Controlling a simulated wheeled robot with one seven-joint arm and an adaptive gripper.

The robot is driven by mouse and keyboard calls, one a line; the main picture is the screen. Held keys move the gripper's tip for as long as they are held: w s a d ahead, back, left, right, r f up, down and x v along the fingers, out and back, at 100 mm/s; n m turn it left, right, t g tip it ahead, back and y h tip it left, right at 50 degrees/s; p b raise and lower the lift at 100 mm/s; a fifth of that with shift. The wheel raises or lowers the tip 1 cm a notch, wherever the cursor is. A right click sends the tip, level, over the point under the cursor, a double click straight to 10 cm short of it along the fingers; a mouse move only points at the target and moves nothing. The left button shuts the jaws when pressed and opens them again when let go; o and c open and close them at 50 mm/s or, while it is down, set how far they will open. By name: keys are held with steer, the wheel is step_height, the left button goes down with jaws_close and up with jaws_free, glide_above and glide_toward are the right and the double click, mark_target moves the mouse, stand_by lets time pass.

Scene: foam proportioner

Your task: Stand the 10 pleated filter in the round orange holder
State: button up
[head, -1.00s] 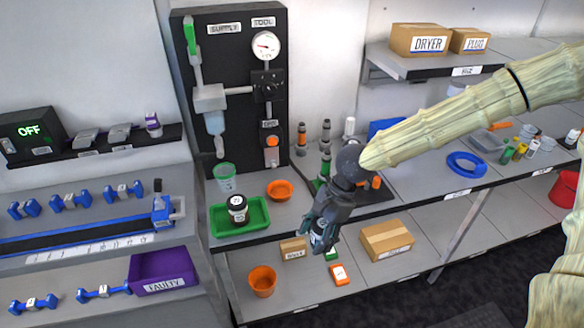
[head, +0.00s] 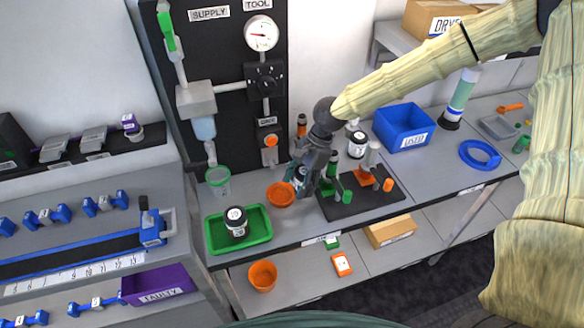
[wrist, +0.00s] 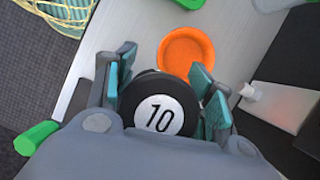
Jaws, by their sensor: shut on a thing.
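The pleated filter marked 10 (wrist: 158,108) has a black round top with a white label. My gripper (head: 305,180) is shut on it, with fingers on both sides of it in the wrist view (wrist: 160,100). The round orange holder (head: 281,194) is a shallow dish on the bench, and it shows just beyond the filter in the wrist view (wrist: 188,48). In the head view the gripper is just right of the holder. The filter's lower end is hidden in the wrist view, so its height above the bench is unclear.
A green tray (head: 262,238) holding another black-topped jar (head: 236,222) is left of the holder. A green-rimmed cup (head: 218,180) stands behind. A black mat (head: 338,207) with several green and orange parts lies right. An orange cup (head: 262,276) is on the lower shelf.

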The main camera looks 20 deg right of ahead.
steer(key=w+p, duration=0.1)
steer(key=w, duration=0.2)
steer(key=w+p, duration=0.1)
steer(key=w, duration=0.3)
steer(key=shift+w+d+f, duration=0.15)
steer(key=shift+d, duration=0.05)
steer(key=shift+w+f+p, duration=0.2)
steer(key=shift+w+p, duration=0.2)
step_height(320, 180, down, 2)
steer(key=shift+f+p, duration=0.1)
steer(key=shift+p, duration=0.85)
steer(key=shift+f, duration=0.55)
steer(key=shift+f, duration=0.2)
steer(key=o, duration=1.1)
steer(key=shift+c, duration=0.2)
steer(key=shift+r, duration=0.1)
